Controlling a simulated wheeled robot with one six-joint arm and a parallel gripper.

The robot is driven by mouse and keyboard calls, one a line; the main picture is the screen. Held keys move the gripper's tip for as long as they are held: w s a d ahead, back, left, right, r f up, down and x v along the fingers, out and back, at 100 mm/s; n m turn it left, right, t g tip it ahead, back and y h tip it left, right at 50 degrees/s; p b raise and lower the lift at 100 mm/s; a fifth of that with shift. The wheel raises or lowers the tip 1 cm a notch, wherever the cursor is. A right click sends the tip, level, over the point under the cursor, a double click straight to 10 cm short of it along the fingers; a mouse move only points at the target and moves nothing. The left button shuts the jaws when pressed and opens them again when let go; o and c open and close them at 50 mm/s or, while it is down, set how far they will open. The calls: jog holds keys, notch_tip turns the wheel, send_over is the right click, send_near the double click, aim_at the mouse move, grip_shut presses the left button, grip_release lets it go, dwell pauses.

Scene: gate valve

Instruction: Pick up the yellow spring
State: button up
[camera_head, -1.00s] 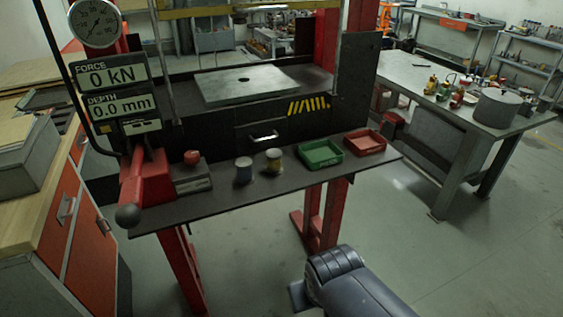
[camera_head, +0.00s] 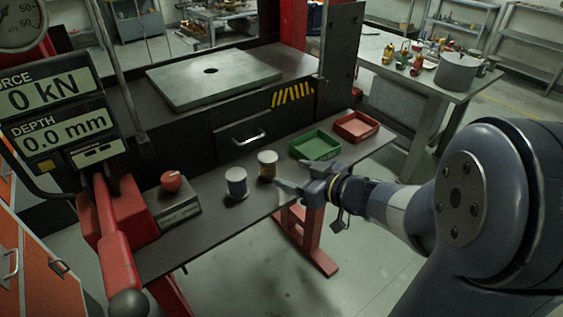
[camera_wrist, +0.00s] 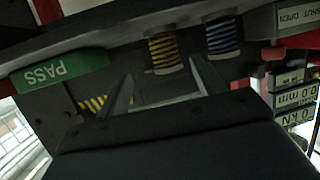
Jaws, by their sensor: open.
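The yellow spring (camera_head: 267,166) stands upright on the dark shelf of the press (camera_head: 203,211). A blue spring (camera_head: 236,184) stands to its left. My gripper (camera_head: 288,188) is just right of the yellow spring, apart from it, with its jaws open and empty. In the wrist view, which looks upside down, the yellow spring (camera_wrist: 163,52) shows ahead of and between the two spread fingers (camera_wrist: 160,86). The blue spring (camera_wrist: 222,37) is to the right, beyond the right finger.
A green tray (camera_head: 322,156), reading PASS in the wrist view (camera_wrist: 62,69), and a red tray (camera_head: 370,138) sit at the shelf's right. A grey box with a red button (camera_head: 171,181) stands left of the springs. The press plate (camera_head: 240,88) lies behind.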

aim_at(274, 169)
jog(key=shift+w+a+f+y, duration=0.15)
jog(key=shift+a+f+y, duration=0.05)
jog(key=shift+a+y, duration=0.2)
jog(key=x, duration=0.4)
jog(key=shift+w+a+f+b, duration=0.1)
jog(key=shift+w+a+b, duration=0.1)
jog(key=shift+b, duration=0.15)
jog(key=x, duration=0.5)
jog(key=shift+w+a, duration=0.2)
jog(key=shift+a, duration=0.05)
jog(key=shift+r, duration=0.2)
jog(key=c, duration=1.3)
jog(key=shift+o, duration=0.2)
